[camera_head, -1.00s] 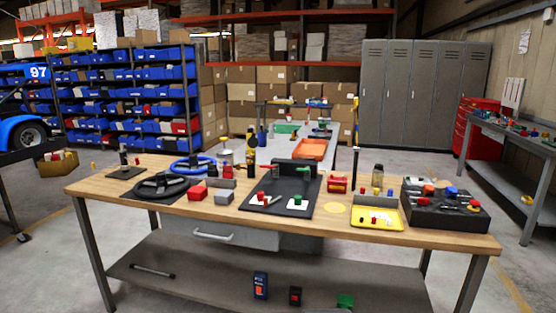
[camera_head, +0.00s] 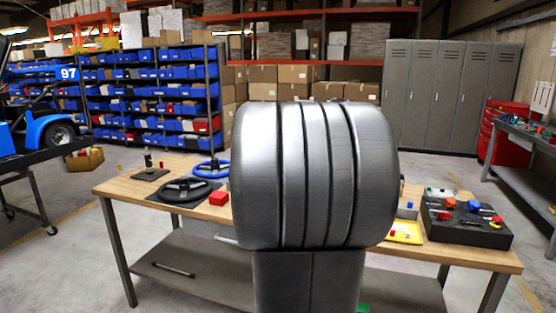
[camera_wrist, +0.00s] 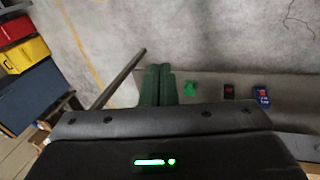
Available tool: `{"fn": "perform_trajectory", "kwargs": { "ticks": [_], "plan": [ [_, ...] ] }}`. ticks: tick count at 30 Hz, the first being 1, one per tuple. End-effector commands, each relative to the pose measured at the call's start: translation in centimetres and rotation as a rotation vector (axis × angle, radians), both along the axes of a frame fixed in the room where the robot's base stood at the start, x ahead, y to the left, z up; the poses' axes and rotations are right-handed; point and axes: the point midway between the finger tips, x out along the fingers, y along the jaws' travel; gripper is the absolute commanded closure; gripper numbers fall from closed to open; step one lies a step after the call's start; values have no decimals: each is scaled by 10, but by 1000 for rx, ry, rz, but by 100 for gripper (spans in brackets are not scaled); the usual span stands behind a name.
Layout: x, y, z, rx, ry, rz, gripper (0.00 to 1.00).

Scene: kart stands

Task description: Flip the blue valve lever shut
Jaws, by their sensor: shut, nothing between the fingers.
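A blue piece (camera_head: 473,205) sits on the black box (camera_head: 466,232) at the right end of the workbench in the head view. It is too small to tell whether it is the valve lever or how it is set. The wrist view does not show it. My gripper (camera_wrist: 157,72) shows in the wrist view with its two dark green fingers together and nothing between them. It points over the grey floor and the edge of a grey shelf. In the head view my own grey arm link hides the middle of the bench, and my gripper is not seen there.
The wooden bench (camera_head: 128,190) carries a black steering wheel (camera_head: 186,190), a blue ring (camera_head: 211,168), a red block (camera_head: 219,198) and a yellow tray (camera_head: 407,231). In the wrist view, a green object (camera_wrist: 190,88) and small boxes (camera_wrist: 261,94) lie on the shelf.

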Motion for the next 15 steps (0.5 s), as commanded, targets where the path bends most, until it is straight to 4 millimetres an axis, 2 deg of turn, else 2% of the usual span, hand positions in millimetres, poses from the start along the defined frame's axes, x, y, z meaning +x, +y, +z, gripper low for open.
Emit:
{"fn": "perform_trajectory", "kwargs": {
  "ticks": [1,3,6,10,12,15],
  "plan": [
    [30,2,18,-45,-19,-34,100],
    [68,5,33,-109,-61,-92,100],
    [114,10,51,-186,-126,-164,100],
    [157,17,65,-257,-204,-237,100],
    [171,20,69,-280,-233,-262,100],
    [182,22,73,-298,-258,-284,100]
  ]
}}
